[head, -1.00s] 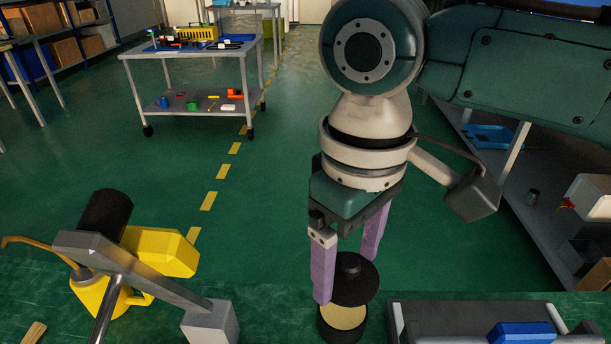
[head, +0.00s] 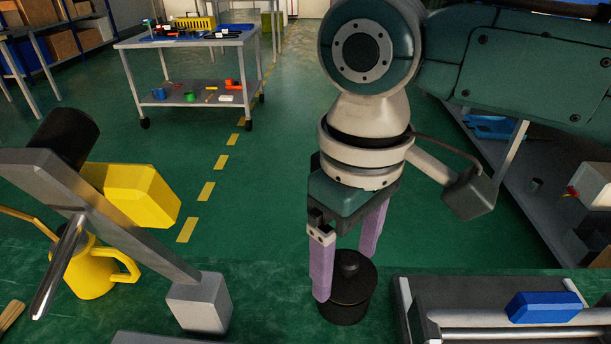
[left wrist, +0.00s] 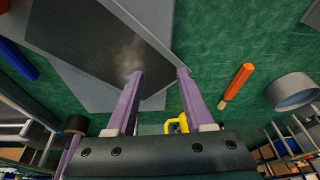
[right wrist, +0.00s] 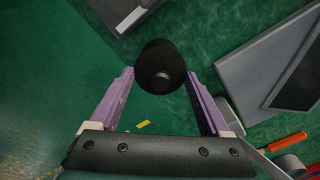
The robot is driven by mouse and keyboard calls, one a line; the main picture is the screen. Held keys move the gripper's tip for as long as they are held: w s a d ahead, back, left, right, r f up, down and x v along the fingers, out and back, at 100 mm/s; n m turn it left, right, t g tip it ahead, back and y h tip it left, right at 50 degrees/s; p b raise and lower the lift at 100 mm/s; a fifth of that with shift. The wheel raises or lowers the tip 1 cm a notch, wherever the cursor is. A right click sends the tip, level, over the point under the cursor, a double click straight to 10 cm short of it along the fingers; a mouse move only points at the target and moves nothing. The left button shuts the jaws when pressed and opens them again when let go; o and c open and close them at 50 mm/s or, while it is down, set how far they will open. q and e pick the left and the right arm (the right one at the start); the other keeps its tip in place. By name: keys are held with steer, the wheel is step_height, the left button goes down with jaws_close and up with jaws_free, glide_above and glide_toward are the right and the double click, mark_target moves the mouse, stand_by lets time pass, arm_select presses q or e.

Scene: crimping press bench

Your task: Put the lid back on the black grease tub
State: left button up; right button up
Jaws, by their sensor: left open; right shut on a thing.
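The black grease tub (head: 343,313) stands on the green bench top in the head view. Its black lid (head: 352,284), with a round knob on top, sits level at the tub's mouth with only a thin pale line between them. I cannot tell whether it is fully seated. My right gripper (head: 347,276) points down and is shut on the lid, one finger on each side. The right wrist view shows the dark round lid (right wrist: 160,66) between the fingertips, hiding most of the tub. My left gripper (left wrist: 159,72) is open and empty over a grey, dark-topped tray.
A grey press lever (head: 110,220) and a yellow oil can (head: 92,268) stand left of the tub. A grey tray (head: 470,290) with a blue block (head: 543,307) lies close to its right. The left wrist view shows an orange-handled tool (left wrist: 238,80).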

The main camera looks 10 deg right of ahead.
arm_select(q)
steer(key=shift+d+r+p, duration=0.1)
steer(key=shift+r+p, duration=0.35)
steer(key=shift+p, duration=0.05)
arm_select(e)
steer(key=shift+r, duration=0.1)
stand_by(0.6)
arm_select(q)
steer(key=shift+r+p, duration=0.45)
steer(key=shift+r, duration=0.15)
stand_by(0.5)
steer(key=shift+r, duration=0.15)
arm_select(e)
steer(key=shift+f, duration=0.25)
arm_select(q)
steer(key=shift+r+p, duration=0.35)
steer(key=shift+p, duration=0.3)
stand_by(0.4)
arm_select(e)
steer(key=o, duration=1.1)
